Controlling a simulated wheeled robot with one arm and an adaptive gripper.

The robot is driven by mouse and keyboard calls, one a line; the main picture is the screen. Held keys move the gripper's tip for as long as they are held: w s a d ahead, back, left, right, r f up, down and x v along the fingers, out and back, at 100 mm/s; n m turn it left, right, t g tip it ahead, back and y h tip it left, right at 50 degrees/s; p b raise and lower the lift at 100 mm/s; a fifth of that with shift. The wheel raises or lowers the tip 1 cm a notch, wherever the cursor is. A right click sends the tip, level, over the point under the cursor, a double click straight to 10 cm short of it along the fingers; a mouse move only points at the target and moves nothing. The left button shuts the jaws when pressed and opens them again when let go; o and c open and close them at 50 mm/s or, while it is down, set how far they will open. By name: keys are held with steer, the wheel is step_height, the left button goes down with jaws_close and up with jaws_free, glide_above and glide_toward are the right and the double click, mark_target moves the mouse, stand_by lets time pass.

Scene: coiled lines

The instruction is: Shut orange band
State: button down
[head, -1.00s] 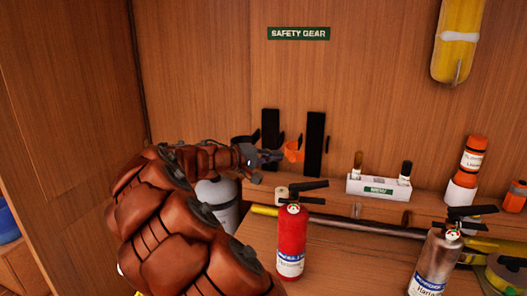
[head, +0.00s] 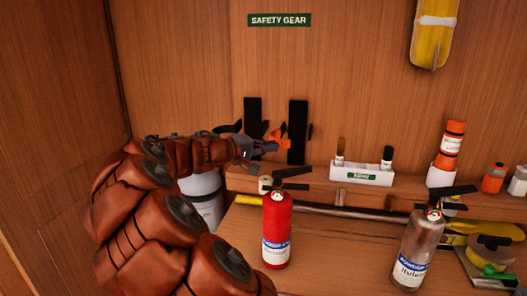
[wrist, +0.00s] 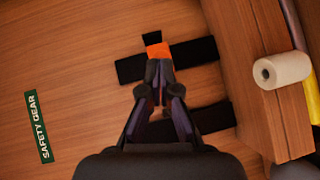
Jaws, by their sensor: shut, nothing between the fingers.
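The orange band (head: 276,136) sits on the back wall at a black upright backing plate (head: 298,132). In the wrist view the band (wrist: 158,50) is a small orange piece just beyond my fingertips, over the dark plate (wrist: 195,53). My gripper (head: 268,146) is shut and empty, and its fingertips are at the band, in front of or against it; I cannot tell whether they touch. The gripper (wrist: 157,75) also shows in the wrist view. Its fingers hide part of the band, so I cannot tell whether the band is fully closed.
A second black plate (head: 253,115) is left of the band. A red extinguisher (head: 277,230) and a silver one (head: 417,250) stand in front. A white holder (head: 362,174) and an orange canister (head: 450,145) are on the ledge to the right. A paper roll (wrist: 282,70) is near the wrist.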

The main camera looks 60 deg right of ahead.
steer(key=shift+s+d+f, duration=0.15)
steer(key=shift+s, duration=0.4)
steer(key=shift+s+r, duration=0.15)
steer(key=shift+r, duration=0.05)
